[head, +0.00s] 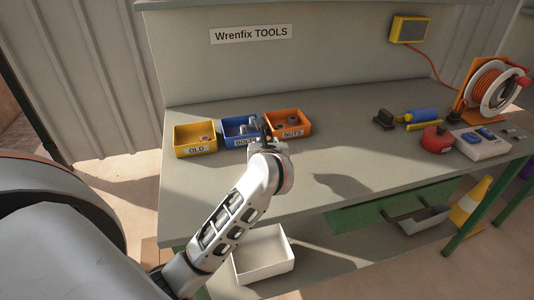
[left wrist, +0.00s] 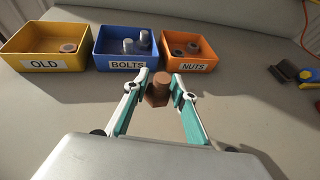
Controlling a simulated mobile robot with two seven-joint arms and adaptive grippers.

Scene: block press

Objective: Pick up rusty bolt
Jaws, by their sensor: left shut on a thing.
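My left gripper (head: 266,136) is above the workbench, just in front of the blue and orange bins. In the left wrist view its fingers (left wrist: 161,92) are shut on a rusty brown bolt (left wrist: 159,88), which stands roughly upright between the tips with its wider head down. In the head view the bolt cannot be made out behind the gripper. The yellow OLD bin (head: 195,150) holds a rusty piece, the blue BOLTS bin (left wrist: 124,64) holds grey bolts, and the orange NUTS bin (left wrist: 190,67) holds nuts. My right gripper is not in view.
The workbench (head: 370,180) is clear in the middle. A red canister (head: 435,140), a blue-and-yellow tool (head: 421,116), a white tray (head: 482,146) and an orange cable reel (head: 490,85) are at the right. A white box (head: 264,268) is below the bench top.

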